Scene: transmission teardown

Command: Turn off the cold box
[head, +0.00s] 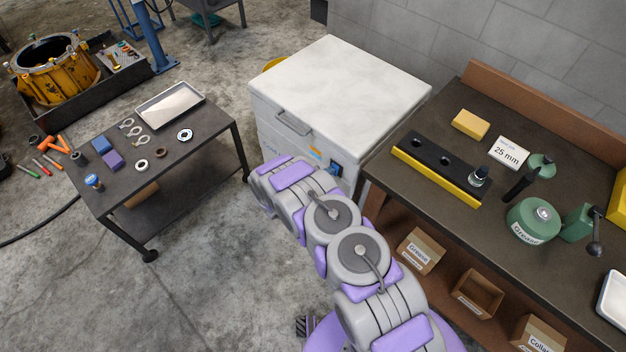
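The cold box (340,85) is a large white chest with a closed lid and a grey handle (293,124) on its front. A blue and black switch or control (336,169) sits low on the right part of its front, beside a small orange label (315,154). Whether it is on or off cannot be read. My grey and purple arm reaches up to the front of the box and covers part of its lower front. My gripper's fingers cannot be made out; the far end of the arm is left of the control.
A dark workbench (440,215) with a black and yellow block (440,170) and a green grease pot (533,221) stands close on the right. A low cart (190,155) with a tray and small parts stands on the left. Bare concrete floor (200,280) lies between them.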

